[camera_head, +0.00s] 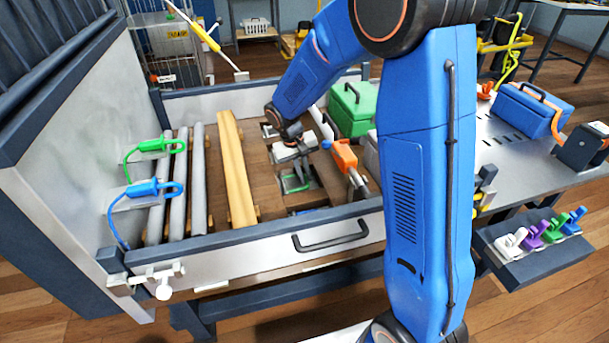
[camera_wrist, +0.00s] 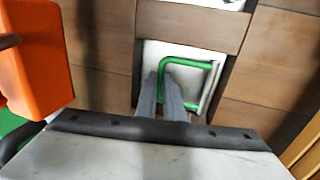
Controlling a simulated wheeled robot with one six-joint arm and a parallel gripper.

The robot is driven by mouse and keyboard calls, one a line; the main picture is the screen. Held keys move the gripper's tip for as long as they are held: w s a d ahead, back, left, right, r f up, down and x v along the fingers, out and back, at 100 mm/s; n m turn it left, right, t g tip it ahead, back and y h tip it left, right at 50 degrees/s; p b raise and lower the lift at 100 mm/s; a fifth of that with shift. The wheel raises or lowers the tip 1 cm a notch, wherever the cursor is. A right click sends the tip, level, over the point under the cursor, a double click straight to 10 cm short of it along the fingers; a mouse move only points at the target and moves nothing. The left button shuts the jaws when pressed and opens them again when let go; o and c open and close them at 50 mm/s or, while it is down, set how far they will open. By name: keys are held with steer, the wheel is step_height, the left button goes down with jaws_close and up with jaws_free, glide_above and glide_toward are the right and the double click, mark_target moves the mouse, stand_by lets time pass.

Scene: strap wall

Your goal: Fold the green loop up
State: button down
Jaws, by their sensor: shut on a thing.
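The green loop (camera_wrist: 195,63) is a thin bent bar on a pale plate (camera_wrist: 207,94) set in the wooden floor of the bed. It also shows small in the head view (camera_head: 297,189), partly hidden by my gripper. My gripper (camera_wrist: 173,78) reaches down over the plate, its two fingers close together on the left part of the loop. In the head view my gripper (camera_head: 300,170) is small, and the contact is hard to make out. The loop appears low over its plate; its exact tilt cannot be told.
An orange-handled tool (camera_head: 344,156) stands close right of my gripper, with a green box (camera_head: 354,108) behind it. A yellow beam (camera_head: 236,165) and grey bars (camera_head: 198,180) lie to the left. The bed's front wall (camera_head: 230,257) has a dark handle.

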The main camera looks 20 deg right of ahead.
steer(key=shift+a+r+h, duration=0.4)
steer(key=shift+r+h, duration=0.1)
steer(key=shift+h, duration=0.45)
steer(key=shift+a+r+h, duration=0.45)
steer(key=shift+r+h, duration=0.05)
steer(key=shift+h, duration=0.5)
steer(key=shift+a+r+h, duration=0.4)
steer(key=shift+r+h, duration=0.1)
steer(key=shift+h, duration=0.45)
steer(key=c, duration=1.9)
jaws_free()
steer(key=shift+o, duration=0.2)
steer(key=v, duration=1.7)
steer(key=shift+a+r, duration=0.15)
steer(key=shift+r, duration=0.05)
